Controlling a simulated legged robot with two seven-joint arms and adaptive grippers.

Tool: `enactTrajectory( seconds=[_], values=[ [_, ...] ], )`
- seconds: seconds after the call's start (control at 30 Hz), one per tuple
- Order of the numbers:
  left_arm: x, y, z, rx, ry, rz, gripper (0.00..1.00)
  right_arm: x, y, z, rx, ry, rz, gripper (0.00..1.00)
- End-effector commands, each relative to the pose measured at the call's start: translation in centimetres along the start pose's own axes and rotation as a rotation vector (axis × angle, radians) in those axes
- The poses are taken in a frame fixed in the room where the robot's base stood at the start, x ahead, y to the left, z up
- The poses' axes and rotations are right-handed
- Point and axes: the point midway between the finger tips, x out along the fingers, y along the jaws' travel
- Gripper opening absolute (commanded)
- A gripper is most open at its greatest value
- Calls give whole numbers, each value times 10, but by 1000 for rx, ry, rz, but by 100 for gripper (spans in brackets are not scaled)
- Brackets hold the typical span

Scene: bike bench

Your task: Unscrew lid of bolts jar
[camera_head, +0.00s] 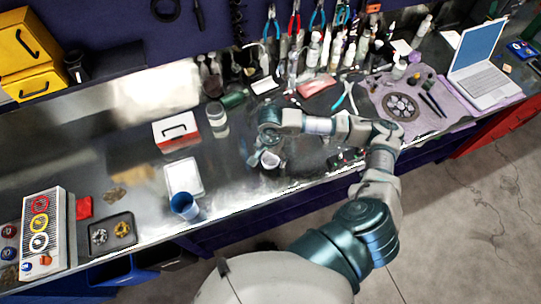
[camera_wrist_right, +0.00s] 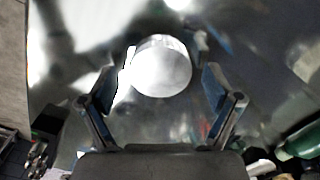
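A pale jar with a round white lid (camera_wrist_right: 162,66) shows in the right wrist view, between and slightly beyond my spread fingers. In the head view the jar (camera_head: 270,160) is a small pale shape on the metal bench, partly hidden beneath my right gripper (camera_head: 260,154). The right gripper points down over it. In the right wrist view the right gripper (camera_wrist_right: 160,78) is open, with a gap between each finger and the lid. The bolts inside are not visible. My left gripper is out of view.
Another jar (camera_head: 217,118) stands to the left, beside a red and white box (camera_head: 176,131). A blue cup (camera_head: 184,206) stands near the front edge. Bottles and pliers line the back. A laptop (camera_head: 480,67) sits at the far right.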

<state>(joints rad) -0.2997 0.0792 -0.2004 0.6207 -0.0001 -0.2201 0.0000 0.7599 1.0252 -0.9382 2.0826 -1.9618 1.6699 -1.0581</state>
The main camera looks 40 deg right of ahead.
Motion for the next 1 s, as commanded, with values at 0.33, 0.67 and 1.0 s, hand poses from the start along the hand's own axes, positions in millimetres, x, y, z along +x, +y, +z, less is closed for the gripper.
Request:
enactTrajectory(
  seconds=[0.33,0.67,1.0],
  values=[
    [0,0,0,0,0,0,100,-11,-1,0,-1,1,-3,90],
    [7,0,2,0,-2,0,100,-82,-1,0,0,2,-6,90],
    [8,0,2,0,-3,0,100,-121,0,0,0,1,-1,90]
  ],
)
